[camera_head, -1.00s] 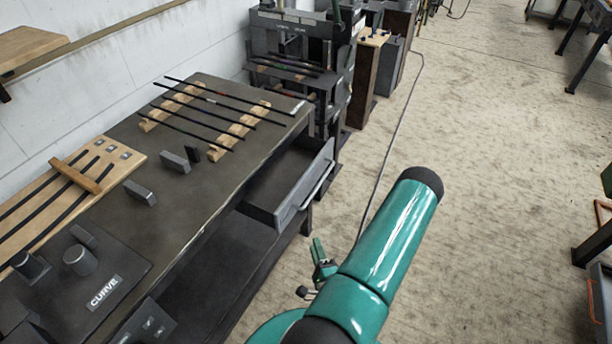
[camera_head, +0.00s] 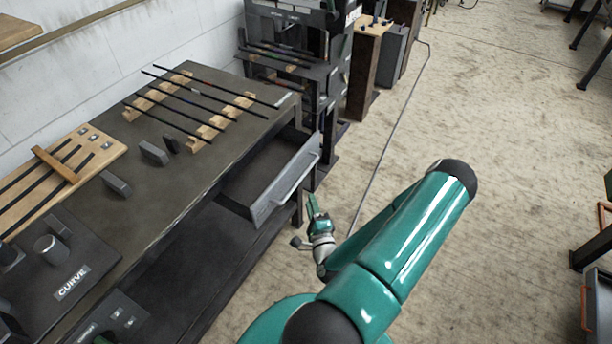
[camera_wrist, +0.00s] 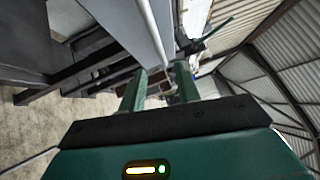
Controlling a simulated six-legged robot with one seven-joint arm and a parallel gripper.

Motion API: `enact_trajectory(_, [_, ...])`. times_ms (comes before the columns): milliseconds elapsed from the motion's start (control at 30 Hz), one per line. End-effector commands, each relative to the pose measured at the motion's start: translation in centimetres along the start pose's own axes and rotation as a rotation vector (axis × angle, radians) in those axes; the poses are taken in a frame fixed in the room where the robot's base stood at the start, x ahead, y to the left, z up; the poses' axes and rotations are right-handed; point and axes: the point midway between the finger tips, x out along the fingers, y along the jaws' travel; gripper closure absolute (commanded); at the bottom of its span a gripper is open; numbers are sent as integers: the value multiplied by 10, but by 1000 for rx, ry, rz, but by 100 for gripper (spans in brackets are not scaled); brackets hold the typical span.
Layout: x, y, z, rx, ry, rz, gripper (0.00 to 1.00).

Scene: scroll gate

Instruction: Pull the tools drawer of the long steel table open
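The long steel table (camera_head: 215,165) runs along the left of the head view, its dark top holding parts. Its tools drawer (camera_head: 268,172) stands pulled out toward the right, with a grey front and a light bar handle (camera_head: 298,168). My gripper (camera_head: 312,203) is right of the drawer's near corner, apart from the handle in the head view. In the wrist view my gripper's two green fingers (camera_wrist: 158,84) stand apart with nothing clearly held between them. A long pale bar (camera_wrist: 153,28), likely the handle, runs down toward the gap between them. The drawer's inside looks empty where visible.
Black rods (camera_head: 195,105) lie across wooden blocks on the table.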

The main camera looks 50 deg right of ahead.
Motion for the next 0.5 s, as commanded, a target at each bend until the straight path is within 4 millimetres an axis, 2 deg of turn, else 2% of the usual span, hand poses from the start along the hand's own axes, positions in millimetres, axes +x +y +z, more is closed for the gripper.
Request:
enact_trajectory(300, [64,0,1,-1,-2,-3,67])
enact_trajectory(500, [97,0,-1,-1,-1,-2,67])
